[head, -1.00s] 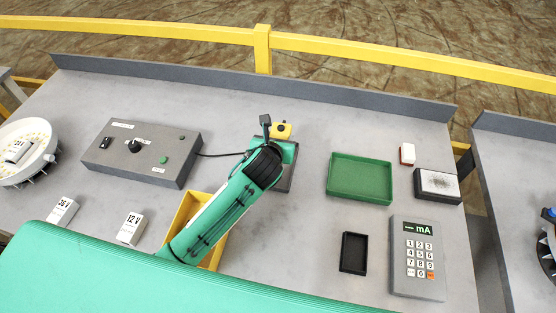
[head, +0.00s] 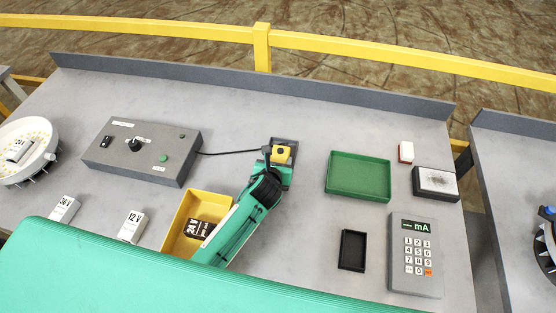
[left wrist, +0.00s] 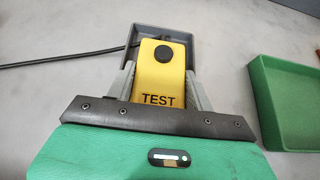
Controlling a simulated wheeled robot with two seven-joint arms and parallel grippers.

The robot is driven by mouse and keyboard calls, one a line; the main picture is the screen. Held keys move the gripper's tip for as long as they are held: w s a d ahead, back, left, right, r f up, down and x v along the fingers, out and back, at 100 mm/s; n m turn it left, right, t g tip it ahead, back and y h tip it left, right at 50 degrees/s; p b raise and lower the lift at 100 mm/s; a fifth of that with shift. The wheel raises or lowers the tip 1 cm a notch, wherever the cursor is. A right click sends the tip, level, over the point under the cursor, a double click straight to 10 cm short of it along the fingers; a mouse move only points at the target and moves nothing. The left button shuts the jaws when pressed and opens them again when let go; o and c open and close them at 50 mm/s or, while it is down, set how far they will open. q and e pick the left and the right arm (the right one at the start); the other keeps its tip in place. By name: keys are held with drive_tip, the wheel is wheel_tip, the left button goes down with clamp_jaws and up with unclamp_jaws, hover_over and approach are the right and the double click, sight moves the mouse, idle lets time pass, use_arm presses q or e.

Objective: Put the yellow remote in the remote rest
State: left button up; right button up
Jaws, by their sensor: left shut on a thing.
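The yellow remote (head: 281,154) has a black round button and the word TEST on it. My left gripper (left wrist: 159,84) is shut on it, with one grey finger on each side; the gripper also shows in the head view (head: 279,172). The remote (left wrist: 160,72) is over the grey remote rest (left wrist: 132,42), whose far end and rim show around the remote's far end. In the head view the rest (head: 291,140) shows just behind the remote. I cannot tell whether the remote touches the rest's floor. My right gripper is not in view.
A black cable (head: 228,153) runs from the grey control box (head: 140,152) toward the remote. A green tray (head: 359,177) stands to the right of the rest.

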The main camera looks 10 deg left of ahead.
use_arm(q)
drive_tip(key=shift+f, duration=0.1)
drive_tip(key=o, duration=0.8)
drive_tip(key=shift+o, duration=0.2)
drive_tip(key=shift+s+r, duration=0.2)
drive_tip(key=b+v, duration=0.1)
drive_tip(key=v, duration=0.9)
drive_tip(key=shift+s+r, duration=0.1)
drive_tip(key=shift+s, duration=0.2)
drive_tip(key=shift+s+r, duration=0.3)
drive_tip(key=shift+s, duration=0.1)
